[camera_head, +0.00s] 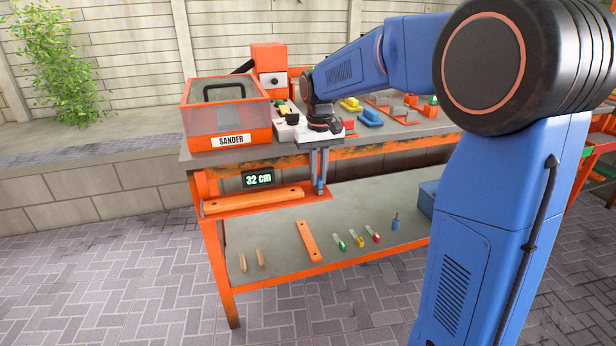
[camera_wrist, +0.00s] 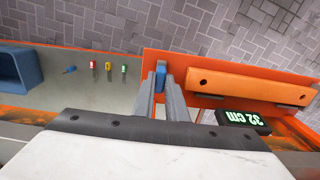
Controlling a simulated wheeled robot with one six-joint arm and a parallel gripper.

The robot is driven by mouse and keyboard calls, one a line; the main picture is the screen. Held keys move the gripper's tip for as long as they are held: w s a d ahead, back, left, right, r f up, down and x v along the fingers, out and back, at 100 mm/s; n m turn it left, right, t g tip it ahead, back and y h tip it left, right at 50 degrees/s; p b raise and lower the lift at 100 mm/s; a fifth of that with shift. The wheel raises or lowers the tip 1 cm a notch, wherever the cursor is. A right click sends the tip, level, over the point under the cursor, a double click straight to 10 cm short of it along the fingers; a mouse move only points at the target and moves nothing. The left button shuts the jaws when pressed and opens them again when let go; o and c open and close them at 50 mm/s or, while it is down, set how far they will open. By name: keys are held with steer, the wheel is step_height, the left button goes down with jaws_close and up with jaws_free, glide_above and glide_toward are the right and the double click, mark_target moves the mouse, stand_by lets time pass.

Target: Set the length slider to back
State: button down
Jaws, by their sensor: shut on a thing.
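The length slider (camera_head: 320,184) is a small blue piece on the orange ledge along the front of the workbench, at the right end of an orange bar (camera_head: 255,201). My gripper (camera_head: 319,190) reaches down over the bench's front edge, shut on the slider. In the wrist view the blue slider (camera_wrist: 160,77) shows between my two grey fingers (camera_wrist: 161,88), with the orange bar (camera_wrist: 250,85) to its right. The fingers hide part of the slider. A black display (camera_head: 258,180) above the bar reads 32 cm.
A box labelled SANDER (camera_head: 229,120) stands on the bench's left end. Coloured parts lie on the top to the right. The lower shelf (camera_head: 285,277) holds an orange plank (camera_head: 308,241), small wooden pieces, several coloured tools and a blue bin (camera_head: 427,198). The paved floor in front is clear.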

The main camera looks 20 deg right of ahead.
steer(key=shift+d, duration=0.85)
steer(key=c, duration=1.8)
jaws_free()
steer(key=shift+o, duration=0.2)
steer(key=shift+r, duration=0.1)
step_height(320, 180, up, 17)
steer(key=shift+r, duration=0.1)
